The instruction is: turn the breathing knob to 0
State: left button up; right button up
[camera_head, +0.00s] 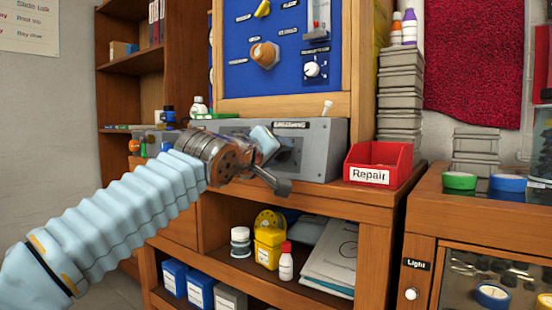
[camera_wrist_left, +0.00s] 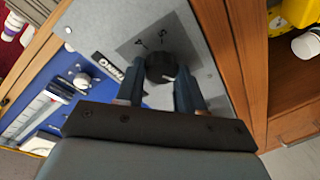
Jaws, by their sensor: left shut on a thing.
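A black round knob (camera_wrist_left: 160,68) with a small white mark sits on the front of a grey metal box in the left wrist view. Small dark characters are printed beside it. My left gripper (camera_wrist_left: 160,84) has one finger on each side of the knob and is shut on it. In the head view my left gripper (camera_head: 272,160) is at the front of the grey box (camera_head: 322,150) and hides the knob. The box carries a dark label (camera_head: 290,125), too small to read surely. My right gripper is in neither view.
A blue panel (camera_head: 240,80) with a white dial (camera_head: 312,69) and an orange knob (camera_head: 265,54) stands above the box. A red "Repair" bin (camera_head: 378,163) is close on the right. Below is an open shelf with bottles and a yellow container (camera_head: 268,248).

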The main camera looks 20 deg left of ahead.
pick_arm(q)
jog(key=shift+f, duration=0.15)
dwell(0.3)
jog(key=o, duration=1)
jog(key=shift+o, duration=0.2)
jog(key=v, duration=1.4)
jog(key=shift+b, duration=0.45)
